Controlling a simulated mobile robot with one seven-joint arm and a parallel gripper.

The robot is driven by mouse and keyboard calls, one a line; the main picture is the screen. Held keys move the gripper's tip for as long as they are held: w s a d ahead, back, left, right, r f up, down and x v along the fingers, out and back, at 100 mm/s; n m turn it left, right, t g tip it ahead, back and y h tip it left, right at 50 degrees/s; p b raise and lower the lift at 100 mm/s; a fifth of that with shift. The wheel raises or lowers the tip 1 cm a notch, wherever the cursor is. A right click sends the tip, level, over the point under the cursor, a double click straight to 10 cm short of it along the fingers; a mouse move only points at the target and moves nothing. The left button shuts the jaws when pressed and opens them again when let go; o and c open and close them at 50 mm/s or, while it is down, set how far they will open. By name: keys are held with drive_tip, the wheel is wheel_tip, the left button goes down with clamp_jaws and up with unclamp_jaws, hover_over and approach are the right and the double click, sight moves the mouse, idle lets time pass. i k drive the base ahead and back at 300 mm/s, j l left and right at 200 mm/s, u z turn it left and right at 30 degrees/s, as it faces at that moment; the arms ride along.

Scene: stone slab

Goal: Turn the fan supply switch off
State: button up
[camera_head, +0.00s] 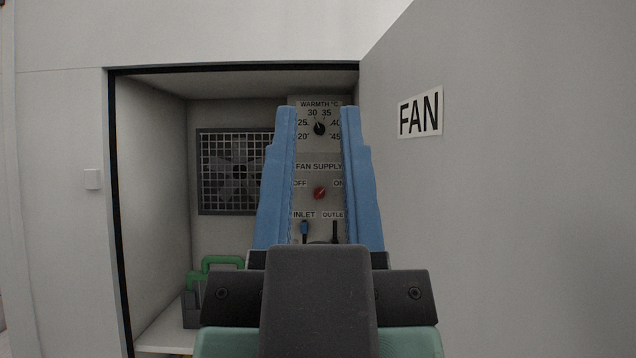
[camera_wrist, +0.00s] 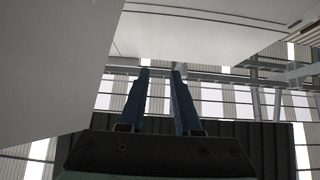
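The fan supply switch (camera_head: 320,193) is a small red knob on a grey control panel (camera_head: 318,148) at the back of an open cabinet. It sits under the words FAN SUPPLY, with OFF on its left and ON, partly covered, on its right. The knob is too small to tell surely which way it points. My gripper (camera_head: 319,112) is open and empty, its two blue fingers apart in front of the panel. The knob shows between the fingers and nothing touches it. In the wrist view the open fingers (camera_wrist: 160,72) show, but not the switch.
A black warmth dial (camera_head: 319,128) is above the switch; a blue inlet lever (camera_head: 304,230) and a dark outlet lever (camera_head: 335,230) are below. A fan grille (camera_head: 236,170) is left of the panel, a green-handled object (camera_head: 208,285) below it. A FAN-labelled grey door (camera_head: 500,200) stands right.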

sight(319, 193)
drive_tip(key=i+j, duration=0.15)
drive_tip(key=j, duration=0.2)
drive_tip(key=i+j+z, duration=0.1)
drive_tip(key=i+j, duration=0.25)
drive_tip(key=j, duration=0.3)
drive_tip(key=i+j, duration=0.15)
drive_tip(key=j, duration=0.2)
drive_tip(key=i+j+z, duration=0.1)
drive_tip(key=j, duration=0.25)
drive_tip(key=i+z, duration=0.15)
drive_tip(key=i, duration=0.8)
